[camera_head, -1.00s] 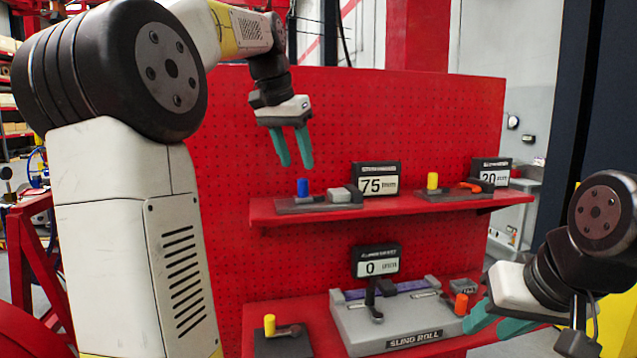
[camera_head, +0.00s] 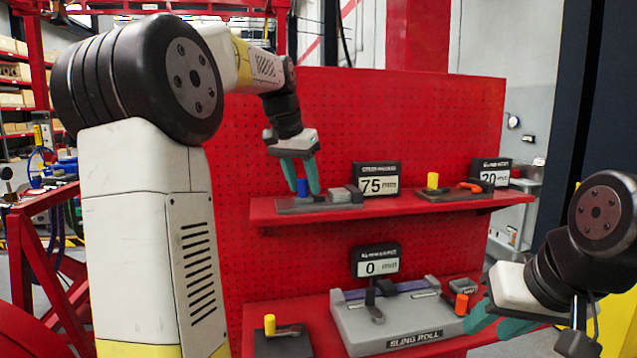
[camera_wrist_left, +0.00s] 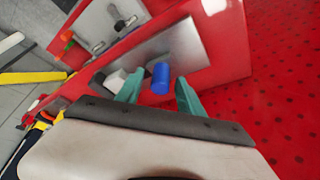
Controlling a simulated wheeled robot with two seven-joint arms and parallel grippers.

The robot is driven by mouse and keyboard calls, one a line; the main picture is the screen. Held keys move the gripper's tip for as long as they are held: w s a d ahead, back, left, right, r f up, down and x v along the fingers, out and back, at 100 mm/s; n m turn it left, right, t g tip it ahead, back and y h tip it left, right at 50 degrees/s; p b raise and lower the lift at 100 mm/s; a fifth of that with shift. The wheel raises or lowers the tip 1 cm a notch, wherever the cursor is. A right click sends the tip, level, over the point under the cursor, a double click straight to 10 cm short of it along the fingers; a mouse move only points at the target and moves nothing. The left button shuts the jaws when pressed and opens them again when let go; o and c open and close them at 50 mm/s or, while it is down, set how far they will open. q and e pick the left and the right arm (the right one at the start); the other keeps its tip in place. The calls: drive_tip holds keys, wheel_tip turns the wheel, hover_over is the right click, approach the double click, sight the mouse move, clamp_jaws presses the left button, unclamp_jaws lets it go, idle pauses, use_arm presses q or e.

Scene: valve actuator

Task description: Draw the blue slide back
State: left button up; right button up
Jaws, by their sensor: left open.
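The blue slide's upright blue knob (camera_head: 302,187) stands on a grey base plate (camera_head: 290,208) at the left of the upper red shelf. It also shows in the left wrist view (camera_wrist_left: 161,78). My left gripper (camera_head: 301,190) is open, pointing down, with one teal finger on each side of the blue knob; whether either finger touches it cannot be told. My right gripper (camera_head: 490,322) is at the lower right by the orange knob; its fingertips are partly hidden, so its opening is unclear.
A display reading 75 mm (camera_head: 377,180) stands right of the blue slide. A yellow-knob slide (camera_head: 433,181) with a display reading 20 is further right. Below, a grey "SLING ROLL" unit (camera_head: 395,325) has a 0 mm display (camera_head: 377,261). A red pegboard (camera_head: 420,120) rises behind.

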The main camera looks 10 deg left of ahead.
use_arm(q)
clamp_jaws()
drive_tip(key=shift+r, duration=0.1)
idle(1.2)
